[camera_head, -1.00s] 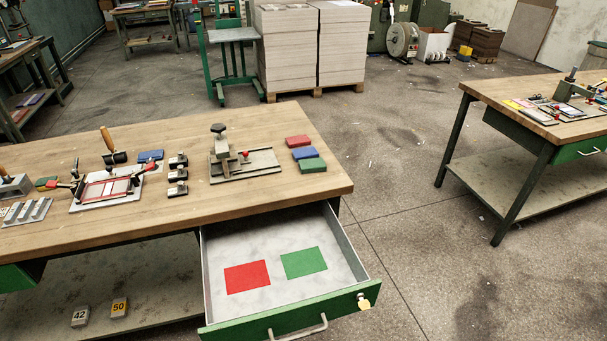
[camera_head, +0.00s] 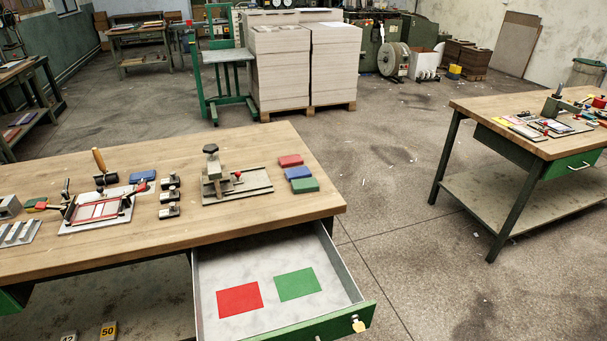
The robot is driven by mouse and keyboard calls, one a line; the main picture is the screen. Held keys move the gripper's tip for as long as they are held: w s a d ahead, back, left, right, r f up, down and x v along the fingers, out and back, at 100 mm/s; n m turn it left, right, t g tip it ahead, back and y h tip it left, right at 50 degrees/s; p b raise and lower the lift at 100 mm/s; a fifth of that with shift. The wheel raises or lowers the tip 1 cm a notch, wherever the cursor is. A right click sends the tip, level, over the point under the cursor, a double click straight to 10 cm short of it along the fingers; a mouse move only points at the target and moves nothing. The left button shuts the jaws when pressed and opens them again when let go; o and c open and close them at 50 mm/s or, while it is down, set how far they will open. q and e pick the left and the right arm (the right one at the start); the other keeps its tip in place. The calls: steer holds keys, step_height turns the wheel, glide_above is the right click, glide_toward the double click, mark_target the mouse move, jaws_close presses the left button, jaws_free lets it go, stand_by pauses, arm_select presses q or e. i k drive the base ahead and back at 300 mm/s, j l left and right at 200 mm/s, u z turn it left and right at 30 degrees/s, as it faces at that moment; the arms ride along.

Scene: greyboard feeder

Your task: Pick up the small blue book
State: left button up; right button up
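A small blue book (camera_head: 298,173) lies flat near the right end of the wooden workbench (camera_head: 245,225). It is between a red book (camera_head: 290,161) behind it and a green book (camera_head: 305,185) in front. Another blue block-like item (camera_head: 142,176) lies farther left on the same bench, behind a red-framed fixture. Neither of my grippers is in view.
A drawer (camera_head: 240,260) with a red sheet (camera_head: 239,299) and a green sheet (camera_head: 297,284) stands open below the bench front. A metal fixture (camera_head: 237,184) is left of the books. A second bench (camera_head: 490,108) stands right. Floor between benches is clear.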

mark_target(302, 172)
steer(key=i+l+z, duration=0.15)
steer(key=l+z, duration=0.25)
steer(key=i+l+z, duration=0.15)
steer(key=z, duration=0.2)
steer(key=i+l+z, duration=0.15)
steer(key=z, duration=0.25)
steer(key=i+l+z, duration=0.1)
steer(key=i+z, duration=0.3)
steer(key=i+l+z, duration=0.2)
steer(key=i+z, duration=0.2)
steer(key=i, duration=0.15)
steer(key=i+u, duration=0.2)
steer(key=u, duration=0.2)
steer(key=i+u, duration=0.2)
steer(key=u, duration=0.15)
steer(key=i+l+u, duration=0.1)
steer(key=u, duration=0.3)
steer(key=i+l, duration=0.05)
steer(key=i, duration=0.05)
